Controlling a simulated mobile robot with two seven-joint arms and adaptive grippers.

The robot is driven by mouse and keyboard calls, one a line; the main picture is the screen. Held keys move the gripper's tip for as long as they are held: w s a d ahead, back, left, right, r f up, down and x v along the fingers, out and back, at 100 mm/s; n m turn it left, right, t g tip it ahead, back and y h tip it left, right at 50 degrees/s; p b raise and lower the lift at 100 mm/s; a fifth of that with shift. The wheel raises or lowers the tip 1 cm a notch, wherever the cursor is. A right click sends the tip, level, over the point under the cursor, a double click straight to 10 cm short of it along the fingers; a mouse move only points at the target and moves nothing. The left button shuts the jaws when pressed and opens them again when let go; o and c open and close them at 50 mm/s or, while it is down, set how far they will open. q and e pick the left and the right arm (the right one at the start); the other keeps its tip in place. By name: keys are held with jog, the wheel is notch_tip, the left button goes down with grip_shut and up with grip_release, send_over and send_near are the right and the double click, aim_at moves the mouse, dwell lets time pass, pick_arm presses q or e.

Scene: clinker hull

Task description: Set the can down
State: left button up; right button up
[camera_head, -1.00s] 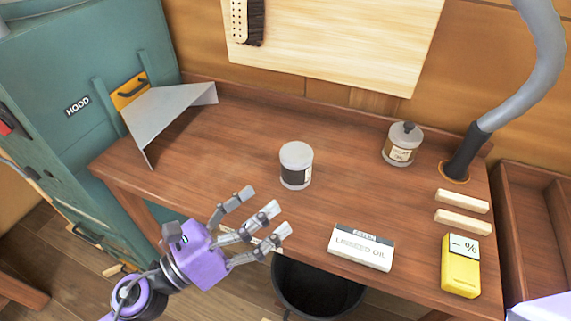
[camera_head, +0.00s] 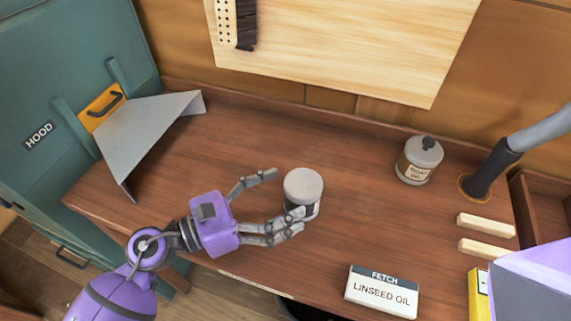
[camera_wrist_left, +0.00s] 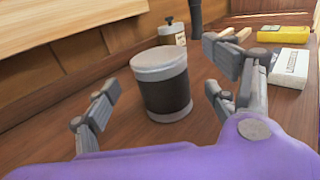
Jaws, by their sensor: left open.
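The can (camera_head: 303,190), grey-lidded with a dark band, stands upright on the wooden bench. It also shows in the left wrist view (camera_wrist_left: 165,88), straight ahead between the fingers. My left gripper (camera_head: 276,204) is open at the can's left side, with one finger behind it and two fingers in front, partly covering its lower front. In the left wrist view the fingers (camera_wrist_left: 168,100) are spread, with a gap on the can's left. My right gripper is not in view; a purple and grey part of mine shows at the lower right.
A labelled jar (camera_head: 418,162) stands at the back right. Two pale wood strips (camera_head: 486,225) and a yellow box (camera_head: 478,297) lie at the right. A linseed oil card (camera_head: 381,291) is at the front edge. A grey sheet-metal hood (camera_head: 150,140) stands at the left.

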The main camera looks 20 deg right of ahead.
aim_at(303, 188)
pick_arm(q)
jog(key=d, duration=0.1)
jog(key=d+p, duration=0.1)
jog(key=d, duration=0.1)
jog(key=w+d, duration=0.1)
jog(key=d, duration=0.1)
jog(key=shift+f, duration=0.2)
jog(key=shift+c, duration=0.9)
jog(key=c, duration=1.4)
jog(key=shift+c, duration=1.3)
jog(key=shift+r, duration=0.15)
